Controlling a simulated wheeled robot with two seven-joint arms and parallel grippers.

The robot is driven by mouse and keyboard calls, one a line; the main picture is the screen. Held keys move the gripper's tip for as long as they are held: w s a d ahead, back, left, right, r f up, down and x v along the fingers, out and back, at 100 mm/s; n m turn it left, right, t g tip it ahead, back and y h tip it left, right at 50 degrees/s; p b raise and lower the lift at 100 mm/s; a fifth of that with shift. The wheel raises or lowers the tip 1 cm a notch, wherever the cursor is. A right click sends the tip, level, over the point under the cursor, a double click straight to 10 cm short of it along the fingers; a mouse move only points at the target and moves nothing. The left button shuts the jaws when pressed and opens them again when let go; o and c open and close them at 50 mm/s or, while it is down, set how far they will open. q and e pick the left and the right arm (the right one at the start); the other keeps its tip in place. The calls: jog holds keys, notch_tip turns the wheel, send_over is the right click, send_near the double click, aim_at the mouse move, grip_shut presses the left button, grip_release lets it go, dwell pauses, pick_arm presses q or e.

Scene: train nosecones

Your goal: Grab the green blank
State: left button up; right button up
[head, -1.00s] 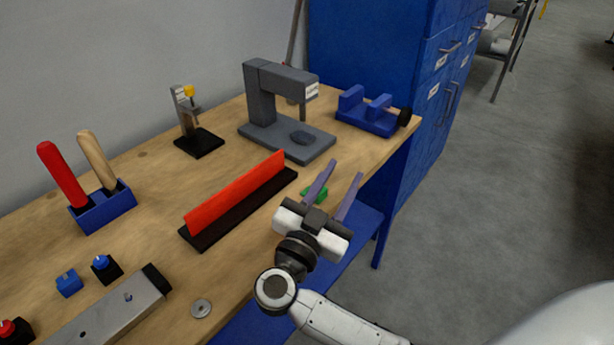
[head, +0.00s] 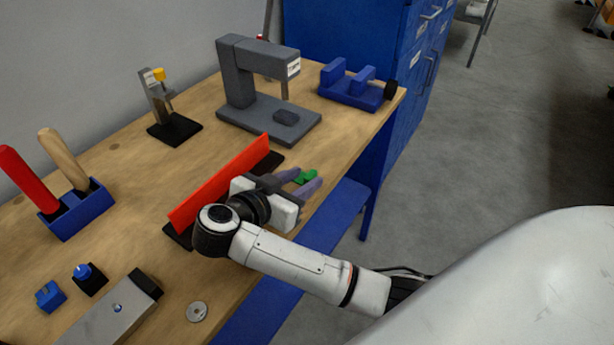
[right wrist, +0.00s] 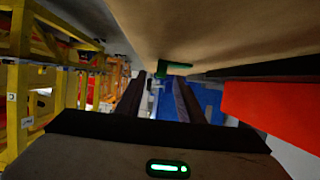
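The small green blank (head: 306,177) lies near the front edge of the workbench, beside the red fence. My right gripper (head: 307,180) is low over the bench edge with its two fingers apart, pointing toward the back right. The blank shows between the fingers near their tips in the head view. In the right wrist view the green blank (right wrist: 174,66) shows just past the fingertips, nearer the right finger. I cannot tell whether a finger touches it. My left gripper is not in view.
The red fence on its black base (head: 222,183) stands right beside the gripper. A grey press (head: 262,100) and a blue vise (head: 352,88) stand farther back on the wooden bench (head: 120,165). A blue shelf (head: 335,215) lies below the front edge.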

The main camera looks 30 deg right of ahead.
jog(key=shift+x, duration=1.2)
grip_shut()
